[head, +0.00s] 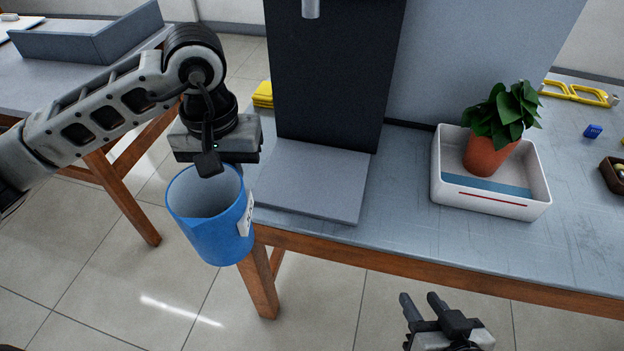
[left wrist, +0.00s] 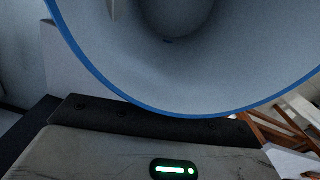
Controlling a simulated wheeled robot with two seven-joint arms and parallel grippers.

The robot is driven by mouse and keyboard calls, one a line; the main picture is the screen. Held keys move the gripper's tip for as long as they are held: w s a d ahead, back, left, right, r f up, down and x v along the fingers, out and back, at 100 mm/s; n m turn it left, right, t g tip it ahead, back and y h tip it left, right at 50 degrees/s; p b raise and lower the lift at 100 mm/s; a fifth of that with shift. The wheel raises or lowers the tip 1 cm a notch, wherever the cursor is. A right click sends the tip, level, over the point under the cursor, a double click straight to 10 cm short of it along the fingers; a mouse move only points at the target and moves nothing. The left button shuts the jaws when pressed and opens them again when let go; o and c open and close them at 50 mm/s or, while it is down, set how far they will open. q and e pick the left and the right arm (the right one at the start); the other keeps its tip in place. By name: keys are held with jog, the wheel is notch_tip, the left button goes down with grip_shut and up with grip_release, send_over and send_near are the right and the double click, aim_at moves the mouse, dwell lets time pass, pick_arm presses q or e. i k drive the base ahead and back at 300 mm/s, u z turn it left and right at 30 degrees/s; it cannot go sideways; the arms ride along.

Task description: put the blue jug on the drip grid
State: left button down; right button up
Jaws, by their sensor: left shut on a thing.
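The blue jug (head: 212,240) hangs upright or nearly so over the floor, just left of the table's front left corner. A white label shows on its right side. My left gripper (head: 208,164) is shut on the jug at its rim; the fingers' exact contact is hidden. In the left wrist view the jug's blue rim and pale inside (left wrist: 235,75) fill the top. The drip grid (head: 312,182) appears as a flat grey plate at the foot of a dark machine, right of the jug, and is bare. My right gripper (head: 420,297) is open and empty in front of the table.
The dark machine (head: 335,90) stands behind the plate, with a spout (head: 310,8) above. A white tray (head: 490,207) holding a potted plant (head: 490,150) is to the right. Table between plate and tray is clear.

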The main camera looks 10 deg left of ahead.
aim_at(309, 188)
jog(key=z, duration=3.3)
jog(key=k, duration=1.4)
jog(key=u, duration=0.9)
